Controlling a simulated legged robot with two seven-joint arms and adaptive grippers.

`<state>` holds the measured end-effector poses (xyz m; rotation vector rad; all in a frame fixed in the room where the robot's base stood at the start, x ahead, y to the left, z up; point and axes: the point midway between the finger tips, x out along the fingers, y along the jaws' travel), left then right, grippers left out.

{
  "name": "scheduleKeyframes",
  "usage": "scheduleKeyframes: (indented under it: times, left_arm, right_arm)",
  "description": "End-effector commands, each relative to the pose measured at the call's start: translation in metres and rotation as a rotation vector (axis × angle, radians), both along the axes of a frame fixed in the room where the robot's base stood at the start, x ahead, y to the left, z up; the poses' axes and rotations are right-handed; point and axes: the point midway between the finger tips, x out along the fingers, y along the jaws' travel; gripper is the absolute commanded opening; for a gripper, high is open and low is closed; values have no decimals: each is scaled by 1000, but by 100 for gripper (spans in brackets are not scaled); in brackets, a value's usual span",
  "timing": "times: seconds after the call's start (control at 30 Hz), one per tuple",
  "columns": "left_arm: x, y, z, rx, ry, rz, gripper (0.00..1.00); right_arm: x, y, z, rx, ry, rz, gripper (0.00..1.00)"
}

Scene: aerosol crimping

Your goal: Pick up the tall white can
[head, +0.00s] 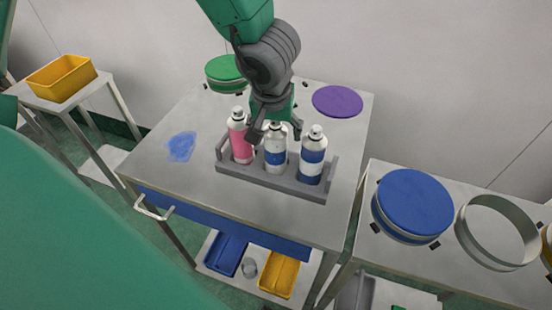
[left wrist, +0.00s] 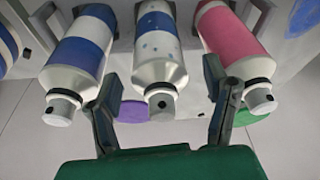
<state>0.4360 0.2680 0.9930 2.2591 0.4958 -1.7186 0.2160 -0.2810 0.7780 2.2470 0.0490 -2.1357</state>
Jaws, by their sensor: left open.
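Three aerosol cans stand upright in a grey rack (head: 270,183) on the table. The left one is a pink and white can (head: 240,140). The middle one is a white can with blue band and specks (head: 275,158). The right one is a white can with a broad blue band (head: 312,160). My left gripper (head: 276,132) is over the middle can, open, its fingers on either side of the can's top. In the left wrist view the middle can (left wrist: 160,60) lies between the fingers, flanked by the blue-banded can (left wrist: 80,50) and pink can (left wrist: 232,40). My right gripper is not in view.
A green round container (head: 226,72) and a purple disc (head: 337,101) lie at the table's back. A blue patch (head: 181,146) marks the left. A blue-lidded drum (head: 414,205) and open ring (head: 497,232) stand on the right table. A yellow bin (head: 61,77) is far left.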

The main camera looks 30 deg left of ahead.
Motion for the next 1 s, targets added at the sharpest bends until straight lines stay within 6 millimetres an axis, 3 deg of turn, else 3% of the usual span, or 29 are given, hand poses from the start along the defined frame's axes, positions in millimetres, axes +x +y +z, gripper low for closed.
scheduleKeyframes:
  times: [0.07, 0.3, 0.5, 0.77, 0.87, 1.0]
  left_arm:
    - [2, 1, -12, 0, 1, 0, 69]
    - [2, 1, -11, 0, -2, 0, 69]
    - [3, 1, -11, -1, -1, 1, 0]
    - [3, 1, -10, -1, -1, 1, 0]
    - [3, 1, 1, -3, -2, 1, 0]
    - [3, 0, 29, -5, -5, 1, 0]
  right_arm:
    - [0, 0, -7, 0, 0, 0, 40]
    - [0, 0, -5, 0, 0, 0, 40]
    - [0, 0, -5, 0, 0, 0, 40]
    - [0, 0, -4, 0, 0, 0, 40]
    - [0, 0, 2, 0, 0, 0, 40]
    - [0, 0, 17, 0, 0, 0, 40]
